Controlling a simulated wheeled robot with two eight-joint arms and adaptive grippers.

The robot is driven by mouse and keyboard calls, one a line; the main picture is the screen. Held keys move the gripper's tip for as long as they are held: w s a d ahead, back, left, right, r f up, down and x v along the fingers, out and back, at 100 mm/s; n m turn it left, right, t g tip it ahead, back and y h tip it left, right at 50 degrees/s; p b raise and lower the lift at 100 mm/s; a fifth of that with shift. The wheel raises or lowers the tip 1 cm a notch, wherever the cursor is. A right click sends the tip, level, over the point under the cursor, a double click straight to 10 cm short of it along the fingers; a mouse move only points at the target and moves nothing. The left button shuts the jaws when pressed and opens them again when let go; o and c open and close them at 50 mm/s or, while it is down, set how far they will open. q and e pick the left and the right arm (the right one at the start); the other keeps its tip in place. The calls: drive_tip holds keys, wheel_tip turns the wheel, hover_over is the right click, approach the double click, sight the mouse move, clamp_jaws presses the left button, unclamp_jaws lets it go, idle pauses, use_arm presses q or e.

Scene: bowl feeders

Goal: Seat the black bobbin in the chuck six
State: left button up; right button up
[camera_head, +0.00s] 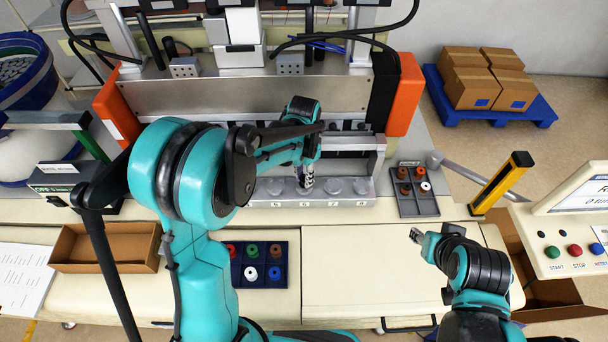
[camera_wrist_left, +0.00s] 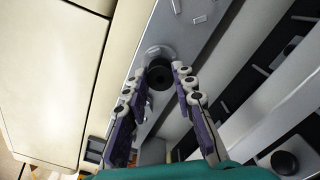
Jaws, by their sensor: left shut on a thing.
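The black bobbin (camera_wrist_left: 160,76) sits between the fingers of my left gripper in the left wrist view. My left gripper (camera_head: 306,184) is shut on it, pointing down over the row of chucks at the place marked 6. A pale round chuck (camera_wrist_left: 157,52) shows partly behind the bobbin in the wrist view. I cannot tell whether the bobbin is seated in it or just above. In the head view the fingers hide the bobbin and most of chuck six. My right gripper (camera_head: 416,236) is over the table at the right, away from the chucks; its jaw state is unclear.
Chuck five (camera_head: 275,187), chuck seven (camera_head: 333,186) and chuck eight (camera_head: 361,187) look empty. A blue tray (camera_head: 241,283) holds several coloured bobbins. A grey tray (camera_head: 424,207) holds brown and white ones. A cardboard box (camera_head: 75,247) stands left. Orange posts (camera_head: 404,95) flank the machine.

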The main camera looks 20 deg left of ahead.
use_arm(q)
drive_tip(key=shift+f, duration=0.4)
drive_tip(key=o, duration=0.6)
drive_tip(key=shift+o, duration=0.2)
drive_tip(key=shift+r, duration=0.1)
wheel_tip(320, 180, up, 11)
drive_tip(key=p, duration=0.6)
drive_tip(key=shift+p, duration=0.4)
